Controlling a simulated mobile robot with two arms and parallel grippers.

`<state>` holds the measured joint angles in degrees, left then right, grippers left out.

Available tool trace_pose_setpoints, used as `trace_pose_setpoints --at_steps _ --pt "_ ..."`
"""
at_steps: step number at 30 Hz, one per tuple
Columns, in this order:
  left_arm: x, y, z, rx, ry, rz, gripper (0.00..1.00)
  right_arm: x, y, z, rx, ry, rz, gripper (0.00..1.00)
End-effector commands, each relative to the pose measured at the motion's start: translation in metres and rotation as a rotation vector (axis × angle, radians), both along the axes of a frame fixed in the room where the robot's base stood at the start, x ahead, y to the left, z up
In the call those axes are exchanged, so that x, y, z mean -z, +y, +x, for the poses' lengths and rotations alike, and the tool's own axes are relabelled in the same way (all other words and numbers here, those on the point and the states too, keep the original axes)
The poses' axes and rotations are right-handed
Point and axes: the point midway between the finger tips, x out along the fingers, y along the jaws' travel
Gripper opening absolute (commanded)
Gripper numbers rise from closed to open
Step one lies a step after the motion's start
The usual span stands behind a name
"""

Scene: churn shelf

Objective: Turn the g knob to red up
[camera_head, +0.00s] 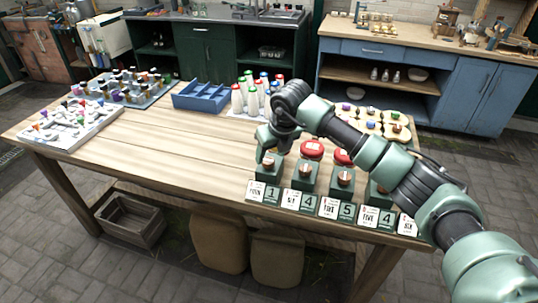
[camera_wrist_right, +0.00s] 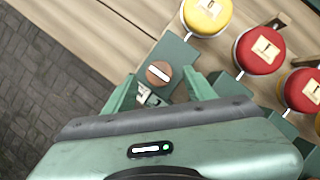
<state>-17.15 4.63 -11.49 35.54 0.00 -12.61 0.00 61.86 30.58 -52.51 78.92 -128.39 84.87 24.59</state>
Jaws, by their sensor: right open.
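A row of green control boxes with brown knobs stands along the front edge of the wooden table (camera_head: 150,128). My right gripper (camera_head: 268,152) is over the leftmost knob (camera_head: 268,162). In the right wrist view this round brown knob (camera_wrist_right: 158,73), with a pale bar across it, lies between the open fingers of the gripper (camera_wrist_right: 163,90). Whether the fingers touch it is unclear. More knobs (camera_head: 305,171) (camera_head: 344,178) stand to the right. No letter g is readable on them. My left gripper is not in view.
Red domed buttons (camera_head: 312,148) stand behind the knobs; a yellow one (camera_wrist_right: 206,14) shows in the right wrist view. White cards (camera_head: 291,199) line the table's front edge. A blue tray (camera_head: 203,97) and bottles (camera_head: 252,101) stand farther back. The table's middle is clear.

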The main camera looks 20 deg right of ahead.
Motion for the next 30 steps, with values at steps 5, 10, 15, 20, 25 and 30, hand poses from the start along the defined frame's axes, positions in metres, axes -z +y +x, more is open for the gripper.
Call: trace_pose_setpoints --at_steps 5,10,15,20,25,30 --pt "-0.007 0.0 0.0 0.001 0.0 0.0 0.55 0.019 0.002 0.008 0.0 0.002 0.002 0.55" --pt "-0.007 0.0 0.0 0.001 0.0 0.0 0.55 0.025 0.003 0.01 -0.002 -0.001 0.002 0.55" --pt "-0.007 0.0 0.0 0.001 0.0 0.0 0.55 0.026 0.003 0.01 -0.002 -0.001 0.002 0.55" --pt "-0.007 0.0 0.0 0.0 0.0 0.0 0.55 0.026 0.003 0.01 -0.002 -0.001 0.003 0.16" --pt "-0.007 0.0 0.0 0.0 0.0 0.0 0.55 0.025 0.003 0.01 -0.003 -0.001 0.002 0.0" --pt "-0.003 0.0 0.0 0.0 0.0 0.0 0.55 0.026 0.002 0.01 -0.022 -0.002 0.002 0.0"
